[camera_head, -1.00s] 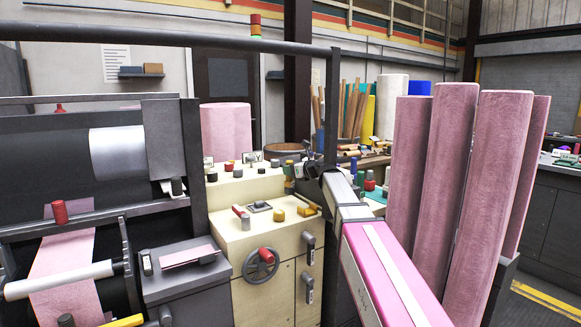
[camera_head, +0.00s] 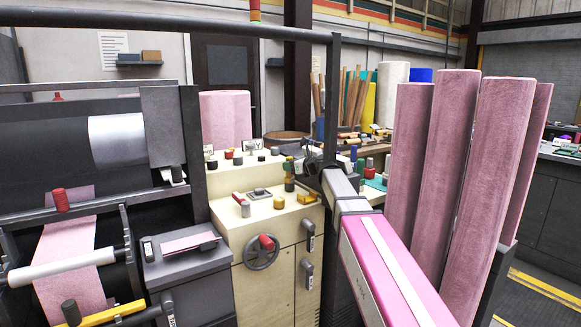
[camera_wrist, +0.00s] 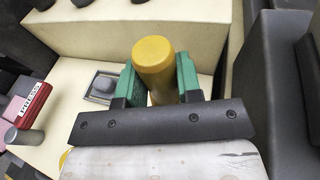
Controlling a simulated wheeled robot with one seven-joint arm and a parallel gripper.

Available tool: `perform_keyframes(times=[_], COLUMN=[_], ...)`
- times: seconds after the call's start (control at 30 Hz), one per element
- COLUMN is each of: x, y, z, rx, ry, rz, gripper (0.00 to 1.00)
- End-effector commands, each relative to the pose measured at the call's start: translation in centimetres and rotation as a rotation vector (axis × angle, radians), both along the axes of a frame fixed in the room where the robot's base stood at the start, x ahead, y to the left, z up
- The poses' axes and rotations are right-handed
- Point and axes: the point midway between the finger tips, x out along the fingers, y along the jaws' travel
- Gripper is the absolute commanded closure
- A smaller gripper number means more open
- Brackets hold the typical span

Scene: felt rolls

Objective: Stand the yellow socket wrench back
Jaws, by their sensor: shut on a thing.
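The yellow socket wrench (camera_wrist: 154,62) is held upright between the green fingers of my gripper (camera_wrist: 152,80), its round yellow top pointing toward the wrist camera. Its lower end is hidden in the wrist view. In the head view my gripper (camera_head: 290,167) is shut on it above the right part of the cream console (camera_head: 226,216). The wrench is small there and partly covered by the fingers. I cannot tell whether its lower end touches the console.
The console carries a red lever (camera_head: 238,198), a grey button plate (camera_head: 260,193), a yellow knob (camera_head: 279,202) and a yellow lever (camera_head: 307,197). A handwheel (camera_head: 261,252) is on its front. Tall pink felt rolls (camera_head: 448,150) stand at right. A roller machine (camera_head: 60,235) is at left.

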Motion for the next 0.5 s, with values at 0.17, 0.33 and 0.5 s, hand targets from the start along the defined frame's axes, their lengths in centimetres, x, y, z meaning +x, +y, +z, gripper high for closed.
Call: perform_keyframes(times=[0.17, 0.33, 0.5], x=[0.01, 0.01, 0.00], y=[0.01, -0.01, 0.01], z=[-0.22, -0.42, -0.63], rx=[0.001, 0.001, 0.001], ry=[-0.001, 0.000, 0.000], rz=[0.000, 0.000, 0.000], gripper=[1.00, 1.00, 1.00])
